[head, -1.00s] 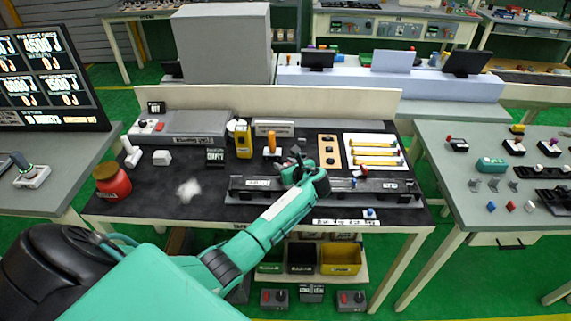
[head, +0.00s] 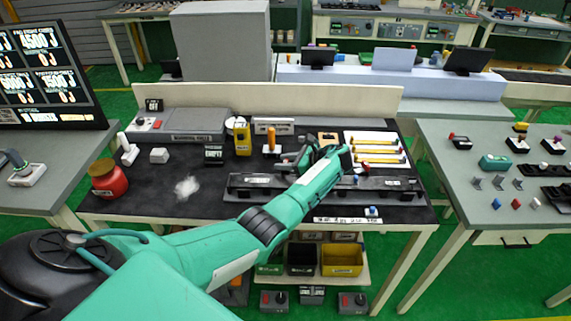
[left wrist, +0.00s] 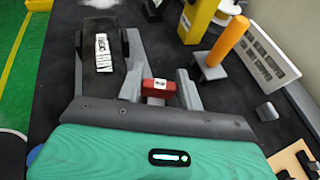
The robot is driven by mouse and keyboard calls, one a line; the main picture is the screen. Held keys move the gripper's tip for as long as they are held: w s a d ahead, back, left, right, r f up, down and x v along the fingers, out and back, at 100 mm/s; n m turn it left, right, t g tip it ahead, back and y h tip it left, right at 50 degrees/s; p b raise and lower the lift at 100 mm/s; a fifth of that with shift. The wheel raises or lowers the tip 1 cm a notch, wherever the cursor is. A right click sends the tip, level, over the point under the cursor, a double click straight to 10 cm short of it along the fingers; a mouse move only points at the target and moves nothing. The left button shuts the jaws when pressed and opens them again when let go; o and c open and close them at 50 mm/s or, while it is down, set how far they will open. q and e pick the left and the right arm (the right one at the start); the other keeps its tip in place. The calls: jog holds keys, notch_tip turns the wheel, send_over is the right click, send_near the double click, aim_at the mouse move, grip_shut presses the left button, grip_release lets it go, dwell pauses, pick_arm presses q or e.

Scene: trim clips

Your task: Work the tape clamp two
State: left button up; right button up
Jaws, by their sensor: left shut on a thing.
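The long black fixture (head: 390,187) with white labels lies along the front of the dark work mat. My left gripper (head: 287,163) is low over its back edge, left of the fixture's middle, pointing left. In the left wrist view, my left gripper (left wrist: 159,76) has its two grey fingers on either side of a small red block (left wrist: 160,88) with a white label, and is shut on it. A black part with a white label (left wrist: 103,53) lies to its left. I cannot read which clamp is number two. My right gripper is not in view.
An upright orange handle (head: 271,140) stands just behind the gripper, with a yellow block (head: 242,138) to its left. A white tray (head: 378,137) with yellow strips is at back right. A red jar (head: 109,180) stands at left; the mat's front left is mostly clear.

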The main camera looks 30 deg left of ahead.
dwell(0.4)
pick_arm(q)
jog(key=o, duration=1)
jog(key=b+v, duration=0.3)
jog(key=v, duration=0.9)
jog(key=shift+w+d+r+b, duration=0.1)
jog(key=shift+w+d+b, duration=0.05)
jog(key=shift+d+b, duration=0.15)
jog(key=shift+w+d+r, duration=0.1)
jog(key=shift+d+r, duration=0.2)
jog(key=shift+d, duration=0.2)
